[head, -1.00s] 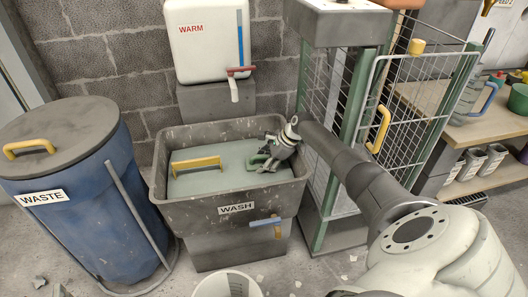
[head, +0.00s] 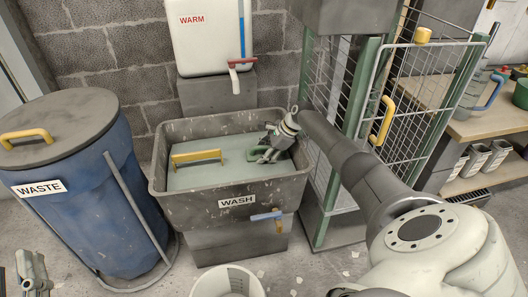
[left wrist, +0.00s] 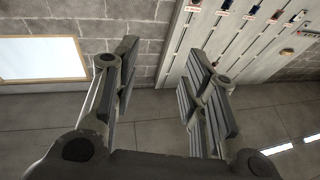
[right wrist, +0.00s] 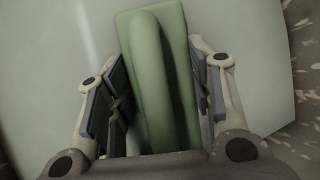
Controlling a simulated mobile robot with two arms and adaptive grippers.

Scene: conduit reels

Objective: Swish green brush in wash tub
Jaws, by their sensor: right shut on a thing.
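The grey wash tub (head: 190,207), labelled WASH, stands in the middle of the head view, filled with pale grey-green water (head: 225,172). My right gripper (head: 266,153) reaches in over the tub's right side. It is shut on the green brush (head: 254,154), low at the water surface. In the right wrist view, the green brush (right wrist: 153,55) lies between the two fingers, its raised handle lengthwise; any bristles are hidden. My left gripper (head: 32,270) shows at the lower left of the head view. In the left wrist view the fingers (left wrist: 162,65) are wide apart and empty.
A yellow bar-shaped handle (head: 197,156) is in the tub's left part. The blue waste bin (head: 85,210) stands left, a wire cage (head: 425,95) right. A WARM tank (head: 207,35) with tap hangs behind. A white bucket (head: 228,283) sits in front.

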